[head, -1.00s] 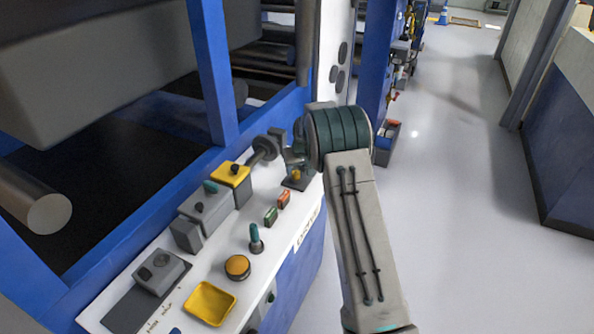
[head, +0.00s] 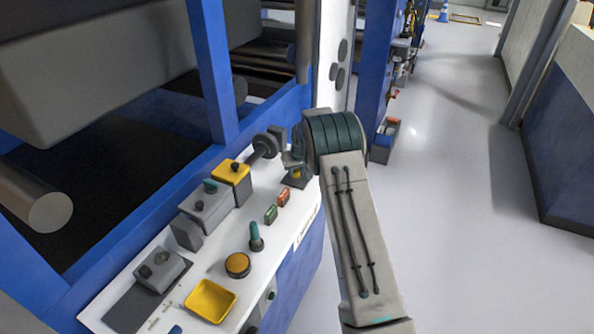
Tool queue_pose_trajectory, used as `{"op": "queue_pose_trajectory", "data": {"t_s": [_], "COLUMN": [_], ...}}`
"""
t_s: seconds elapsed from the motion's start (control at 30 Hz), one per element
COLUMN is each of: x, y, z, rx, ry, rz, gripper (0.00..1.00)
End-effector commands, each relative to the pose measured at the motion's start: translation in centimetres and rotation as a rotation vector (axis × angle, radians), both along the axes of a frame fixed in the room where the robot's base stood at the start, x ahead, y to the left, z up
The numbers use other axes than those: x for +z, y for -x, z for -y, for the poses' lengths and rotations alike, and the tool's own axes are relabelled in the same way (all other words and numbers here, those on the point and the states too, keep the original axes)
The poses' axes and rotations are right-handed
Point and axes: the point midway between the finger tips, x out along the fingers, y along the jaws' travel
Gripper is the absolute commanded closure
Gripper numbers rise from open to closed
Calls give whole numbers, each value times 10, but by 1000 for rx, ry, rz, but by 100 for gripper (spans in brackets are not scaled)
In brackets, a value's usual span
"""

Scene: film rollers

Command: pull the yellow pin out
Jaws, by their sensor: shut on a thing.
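The yellow pin (head: 297,173) shows as a small yellow patch at a dark square base (head: 294,183) near the far end of the white control panel. My gripper (head: 295,165) is directly over it, shut on the pin. The fingers are small in the picture and partly hidden by my wrist, so their exact hold is hard to see. I cannot tell how much of the pin still sits in the base.
The white panel (head: 207,258) carries a yellow tray (head: 210,300), an orange round button (head: 237,265), a teal-topped lever (head: 255,238), green and red switches, and a yellow-topped box (head: 232,171). Blue machine frame stands left; open floor lies right.

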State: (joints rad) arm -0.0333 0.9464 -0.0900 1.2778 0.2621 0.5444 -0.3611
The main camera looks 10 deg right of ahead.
Motion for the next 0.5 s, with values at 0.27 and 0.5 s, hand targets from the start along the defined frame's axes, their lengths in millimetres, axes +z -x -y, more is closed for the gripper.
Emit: {"op": "queue_pose_trajectory", "data": {"t_s": [0.27, 0.5], "x": [15, 15], "y": [0, 0], "z": [0, 0], "rx": [-1, -1], "ry": [0, 0], "rz": [-1, -1], "gripper": [100, 52]}}
